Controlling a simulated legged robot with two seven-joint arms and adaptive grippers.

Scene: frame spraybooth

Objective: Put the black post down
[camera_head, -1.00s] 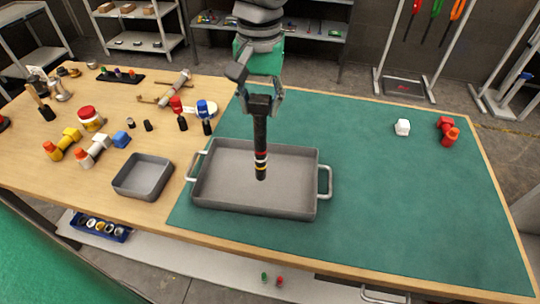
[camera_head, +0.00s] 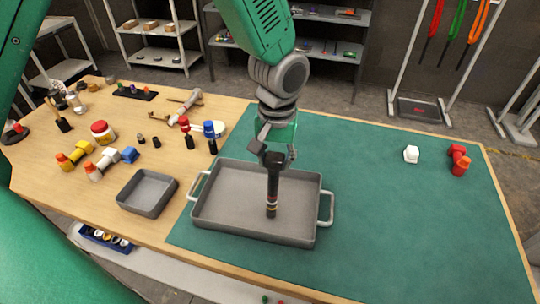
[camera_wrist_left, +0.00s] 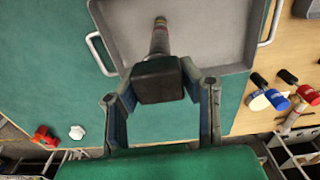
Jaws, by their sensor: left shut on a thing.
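The black post (camera_head: 272,190) stands upright over the floor of the large grey tray (camera_head: 215,207), with red, white and yellow bands near its lower end. I cannot tell whether its lower end touches the tray floor. My left gripper (camera_head: 273,158) is shut on the top of the post. In the left wrist view, the post's black square top (camera_wrist_left: 158,80) sits between the two fingers, and its shaft runs down toward the tray (camera_wrist_left: 225,45). My right gripper is not in view.
The tray, with two side handles, lies on a green mat (camera_head: 400,230). A small grey bin (camera_head: 147,192) is to its left. A white block (camera_head: 411,154) and a red fitting (camera_head: 459,159) lie right. Several fittings and bottles crowd the wooden left side. The mat's right side is mostly clear.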

